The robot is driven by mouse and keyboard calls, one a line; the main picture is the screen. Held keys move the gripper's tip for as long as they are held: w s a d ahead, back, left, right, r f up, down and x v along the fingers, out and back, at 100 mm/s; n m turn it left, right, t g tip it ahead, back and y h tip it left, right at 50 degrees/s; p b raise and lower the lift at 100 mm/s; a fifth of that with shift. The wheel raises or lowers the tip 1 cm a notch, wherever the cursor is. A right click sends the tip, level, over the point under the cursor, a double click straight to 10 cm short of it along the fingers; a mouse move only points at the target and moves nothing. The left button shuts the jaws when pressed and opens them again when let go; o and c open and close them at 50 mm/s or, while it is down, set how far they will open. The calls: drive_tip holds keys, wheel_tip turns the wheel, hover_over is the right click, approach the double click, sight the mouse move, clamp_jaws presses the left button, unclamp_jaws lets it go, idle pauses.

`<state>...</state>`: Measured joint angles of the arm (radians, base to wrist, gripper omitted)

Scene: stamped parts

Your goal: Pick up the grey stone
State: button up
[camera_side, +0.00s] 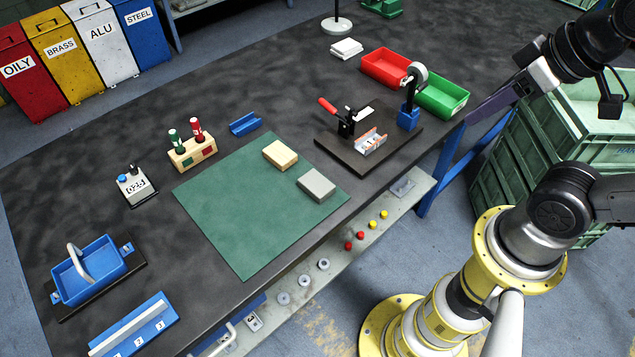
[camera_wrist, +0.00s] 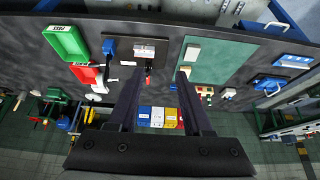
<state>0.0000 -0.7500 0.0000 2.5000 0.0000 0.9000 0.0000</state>
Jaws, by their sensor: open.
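The grey stone (camera_side: 316,185) is a flat rectangular block on the near right part of the green mat (camera_side: 250,210) in the side view. It also shows in the wrist view (camera_wrist: 192,52), to the right of the fingers. A tan stone (camera_side: 280,155) lies on the mat beside it, a short gap away. My gripper (camera_side: 474,116) is high up at the right of the side view, well apart from the grey stone. In the wrist view its two dark fingers (camera_wrist: 158,74) are spread open with nothing held between them.
A dark board with a red-handled clamp (camera_side: 345,122) stands right of the mat, near a red bin (camera_side: 386,67) and a green bin (camera_side: 442,97). A wooden holder with stamps (camera_side: 192,151) and a blue tray (camera_side: 88,270) are to the left. The mat is otherwise clear.

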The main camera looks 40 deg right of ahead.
idle(0.3)
drive_tip(key=o, duration=0.8)
